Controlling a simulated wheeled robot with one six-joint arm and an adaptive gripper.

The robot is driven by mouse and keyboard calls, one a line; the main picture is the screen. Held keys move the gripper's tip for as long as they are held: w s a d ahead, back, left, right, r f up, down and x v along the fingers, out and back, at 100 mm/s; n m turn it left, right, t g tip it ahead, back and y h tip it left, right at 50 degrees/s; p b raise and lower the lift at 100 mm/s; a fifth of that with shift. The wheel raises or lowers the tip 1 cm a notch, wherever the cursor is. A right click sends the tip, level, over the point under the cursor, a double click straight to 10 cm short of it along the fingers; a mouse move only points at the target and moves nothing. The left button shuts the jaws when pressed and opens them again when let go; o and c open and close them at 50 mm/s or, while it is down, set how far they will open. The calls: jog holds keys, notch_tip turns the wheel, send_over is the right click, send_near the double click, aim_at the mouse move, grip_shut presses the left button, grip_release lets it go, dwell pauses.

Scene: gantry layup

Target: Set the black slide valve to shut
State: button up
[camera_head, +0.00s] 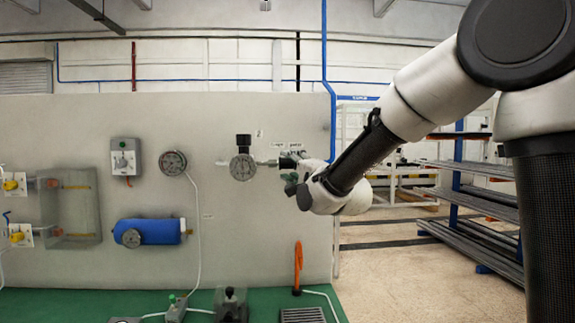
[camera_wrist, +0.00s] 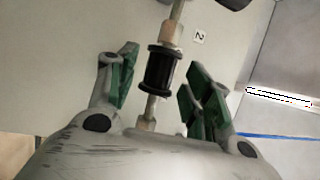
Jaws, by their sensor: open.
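The black slide valve (camera_wrist: 158,68) is a ribbed-ended black sleeve on a metal pipe between brass-coloured fittings, in the middle of the wrist view. My gripper (camera_wrist: 160,74) is open, with one green-padded finger on each side of the sleeve and a gap on both sides. In the head view my gripper (camera_head: 292,178) is at the right part of the grey panel, by the valve (camera_head: 287,162), which it partly hides. Two small labels sit above the valve there, too small to read for certain. I cannot tell which end the sleeve is at.
A round gauge (camera_head: 243,167) with a black knob is left of the valve on the same pipe. A second gauge (camera_head: 172,163), a grey switch box (camera_head: 126,157) and a blue tank (camera_head: 152,231) are farther left. An orange handle (camera_head: 298,265) stands on the green bench (camera_head: 265,300).

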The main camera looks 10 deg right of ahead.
aim_at(291, 165)
jog(key=shift+x, duration=1.5)
